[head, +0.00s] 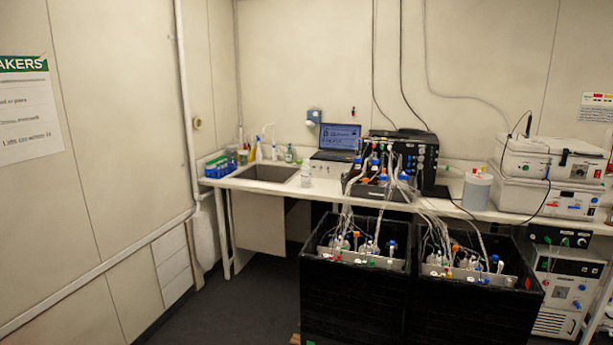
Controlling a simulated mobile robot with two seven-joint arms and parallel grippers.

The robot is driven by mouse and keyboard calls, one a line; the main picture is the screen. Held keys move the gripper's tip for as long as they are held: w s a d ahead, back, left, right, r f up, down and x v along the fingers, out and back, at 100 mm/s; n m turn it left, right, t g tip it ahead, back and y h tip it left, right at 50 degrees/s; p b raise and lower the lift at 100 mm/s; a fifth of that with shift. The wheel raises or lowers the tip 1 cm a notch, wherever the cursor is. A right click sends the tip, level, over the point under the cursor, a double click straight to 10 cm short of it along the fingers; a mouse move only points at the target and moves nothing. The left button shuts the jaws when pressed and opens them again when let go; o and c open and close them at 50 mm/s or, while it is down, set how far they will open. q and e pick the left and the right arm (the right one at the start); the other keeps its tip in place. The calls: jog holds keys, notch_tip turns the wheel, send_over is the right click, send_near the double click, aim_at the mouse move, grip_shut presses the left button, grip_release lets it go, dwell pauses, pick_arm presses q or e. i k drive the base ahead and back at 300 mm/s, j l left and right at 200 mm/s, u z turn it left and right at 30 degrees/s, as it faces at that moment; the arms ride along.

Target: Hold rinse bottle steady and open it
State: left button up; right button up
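I cannot tell for sure which bottle is the rinse bottle. A small clear bottle (306,175) stands upright on the bench just right of the sink. A white bottle (259,151) and a greenish bottle (290,154) stand upright behind the sink, near the wall. All of these are small and far off, so their caps cannot be made out. Neither of my grippers shows in the head view, and nothing is seen touching these bottles.
A sink (266,173), a laptop (339,138), a blue rack (217,168) and a white bucket (476,190) are on the bench. Floor (235,310) at the left of the boxes is free.

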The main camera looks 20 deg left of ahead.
aim_at(305, 167)
jog(key=i+j+u, duration=0.55)
jog(key=i+j, duration=0.2)
jog(key=i+j+u, duration=0.3)
jog(key=i, duration=0.15)
jog(key=i+j+u, duration=0.1)
jog(key=i+u, duration=0.15)
jog(key=i, duration=0.15)
jog(key=i+u, duration=0.3)
jog(key=i, duration=0.15)
jog(key=i+z, duration=0.1)
jog(key=i, duration=0.45)
jog(key=i+z, duration=0.15)
jog(key=i, duration=0.4)
jog(key=i+j+z, duration=0.1)
jog(key=i, duration=0.45)
jog(key=j, duration=0.1)
